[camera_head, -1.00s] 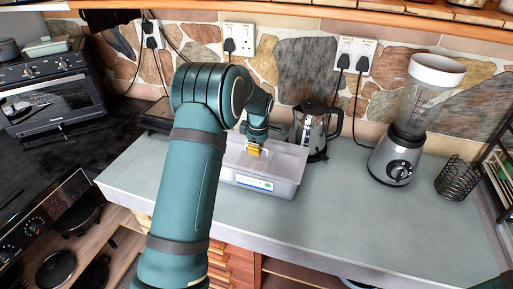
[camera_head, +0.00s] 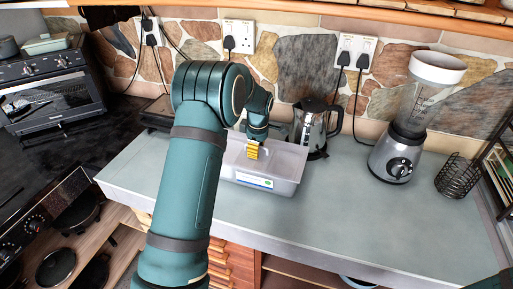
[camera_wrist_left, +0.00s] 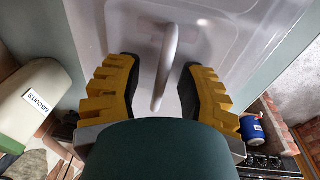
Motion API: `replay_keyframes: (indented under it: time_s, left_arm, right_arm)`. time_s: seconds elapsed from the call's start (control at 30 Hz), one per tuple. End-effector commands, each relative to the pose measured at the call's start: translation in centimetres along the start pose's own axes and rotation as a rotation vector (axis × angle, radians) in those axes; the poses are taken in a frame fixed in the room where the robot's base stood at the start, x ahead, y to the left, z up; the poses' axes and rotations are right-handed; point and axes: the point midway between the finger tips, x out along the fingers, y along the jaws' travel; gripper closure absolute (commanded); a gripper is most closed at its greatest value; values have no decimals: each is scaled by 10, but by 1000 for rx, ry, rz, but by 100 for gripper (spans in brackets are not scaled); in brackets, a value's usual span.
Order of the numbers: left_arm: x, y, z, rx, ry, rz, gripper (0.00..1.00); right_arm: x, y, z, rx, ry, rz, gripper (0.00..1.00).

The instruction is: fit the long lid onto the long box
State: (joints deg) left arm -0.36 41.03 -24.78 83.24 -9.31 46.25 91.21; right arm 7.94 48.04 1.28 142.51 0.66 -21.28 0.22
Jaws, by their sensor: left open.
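The long box (camera_head: 254,181) is a pale translucent tub with a label on its front, standing on the grey worktop. The long lid (camera_head: 284,156), clear and translucent, lies over its top; I cannot tell whether it is seated all round. In the left wrist view the lid (camera_wrist_left: 225,45) fills the upper middle, with its pale bar handle (camera_wrist_left: 168,62) upright in the picture. My left gripper (camera_head: 253,152) is over the lid. In the left wrist view its yellow fingers (camera_wrist_left: 158,88) are open, one each side of the handle, with gaps showing. My right gripper is not in view.
A kettle (camera_head: 310,128) stands close behind the box's right end. A blender (camera_head: 404,140) and a wire basket (camera_head: 458,177) stand farther right. The worktop (camera_head: 345,215) in front of and right of the box is clear. A biscuits container (camera_wrist_left: 32,101) shows in the left wrist view.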

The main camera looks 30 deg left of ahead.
Motion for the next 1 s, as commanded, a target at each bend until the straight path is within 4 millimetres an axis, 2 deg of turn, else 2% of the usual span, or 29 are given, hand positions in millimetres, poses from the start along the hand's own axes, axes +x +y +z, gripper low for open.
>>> replay_keyframes:
  time_s: [0.13,0.23,0.5,0.7,0.83,1.0]
  left_arm:
    - [-6,0,0,0,0,2,61]
    - [-18,0,0,0,0,2,61]
    - [-72,1,0,0,-1,4,61]
    - [-105,0,0,0,-1,3,61]
    - [-116,0,0,0,0,1,61]
    - [-121,0,0,0,0,0,61]
  right_arm:
    - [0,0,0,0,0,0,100]
    - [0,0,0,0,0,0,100]
    - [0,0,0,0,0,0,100]
    - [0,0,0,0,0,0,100]
    - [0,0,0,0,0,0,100]
    - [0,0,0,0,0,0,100]
